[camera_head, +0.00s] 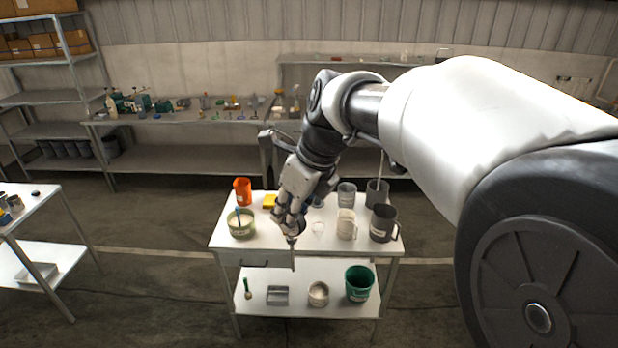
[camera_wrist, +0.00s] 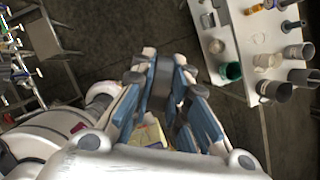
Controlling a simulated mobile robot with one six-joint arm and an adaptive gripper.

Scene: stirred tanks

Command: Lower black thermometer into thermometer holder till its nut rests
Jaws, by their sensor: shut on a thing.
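My gripper (camera_head: 291,227) hangs over the front edge of the white cart (camera_head: 225,243), fingers down. It is shut on the black thermometer; its thin stem (camera_head: 293,262) points down below the fingers, roughly upright, in front of the cart's top edge. In the wrist view the fingers of my gripper (camera_wrist: 170,80) close together, and the held part between them is mostly hidden and dark. I cannot make out the thermometer holder or the nut in either view.
The cart top holds an orange jug (camera_head: 242,190), a tub (camera_head: 241,228), a clear glass piece (camera_head: 318,230), a cream jug (camera_head: 347,224) and a dark grey jug (camera_head: 383,223). A green bucket (camera_head: 359,284) stands on the lower shelf. Another table (camera_head: 40,210) is at left.

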